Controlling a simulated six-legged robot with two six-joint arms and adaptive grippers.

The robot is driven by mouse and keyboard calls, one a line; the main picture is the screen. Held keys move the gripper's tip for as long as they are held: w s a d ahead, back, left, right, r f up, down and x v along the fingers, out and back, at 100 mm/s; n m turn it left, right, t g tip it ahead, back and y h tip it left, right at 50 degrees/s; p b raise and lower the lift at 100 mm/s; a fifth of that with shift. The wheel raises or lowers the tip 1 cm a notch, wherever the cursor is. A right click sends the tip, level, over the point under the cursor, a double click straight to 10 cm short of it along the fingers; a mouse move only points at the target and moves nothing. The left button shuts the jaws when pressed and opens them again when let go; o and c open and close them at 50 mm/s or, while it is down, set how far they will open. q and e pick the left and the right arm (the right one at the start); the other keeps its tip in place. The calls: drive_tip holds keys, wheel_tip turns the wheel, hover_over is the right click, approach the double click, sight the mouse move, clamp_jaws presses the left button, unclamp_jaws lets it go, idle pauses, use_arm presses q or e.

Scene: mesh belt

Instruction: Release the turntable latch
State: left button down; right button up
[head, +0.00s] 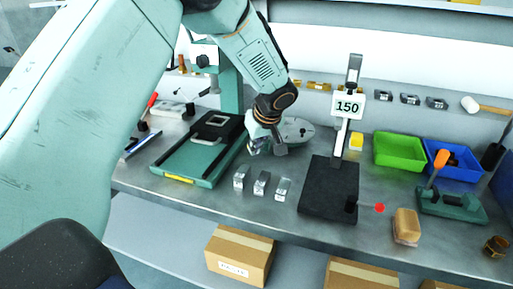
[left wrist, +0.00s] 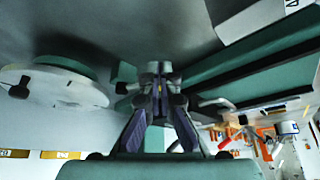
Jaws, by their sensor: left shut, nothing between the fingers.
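The turntable (head: 300,130) is a round pale grey disc on the bench, just right of my left gripper in the head view. In the left wrist view the turntable (left wrist: 75,92) lies at the left, with a small dark knob (left wrist: 20,89) near its edge. I cannot tell which part is the latch. My left gripper (head: 256,147) is low over the bench, between the green-based fixture and the turntable. Its fingers (left wrist: 158,72) are together and empty in the left wrist view, apart from the disc. My wrist partly hides the turntable in the head view. My right gripper is out of view.
A green-based fixture (head: 180,172) stands close at the left. Three small metal blocks (head: 261,183) stand in front. A black plate (head: 320,205) with a post marked 150 is at the right. Green (head: 399,151) and blue (head: 463,174) bins stand further right.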

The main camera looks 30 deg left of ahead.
use_arm(q)
drive_tip(key=shift+s+a+m, duration=0.1)
drive_tip(key=shift+a+m, duration=0.1)
drive_tip(key=shift+m, duration=0.2)
drive_tip(key=shift+a+m+t+h+b, duration=0.4)
drive_tip(key=shift+a+m+t+b, duration=0.15)
drive_tip(key=shift+m+b, duration=0.35)
drive_tip(key=shift+a+m+t+h, duration=0.25)
drive_tip(key=shift+a+m+h, duration=0.15)
drive_tip(key=shift+a+m, duration=0.55)
drive_tip(key=shift+w+d, duration=0.2)
drive_tip(key=shift+d, duration=0.15)
drive_tip(key=shift+w+d+b, duration=0.15)
drive_tip(key=shift+d+b, duration=0.15)
drive_tip(key=shift+d, duration=0.35)
drive_tip(key=shift+f, duration=0.1)
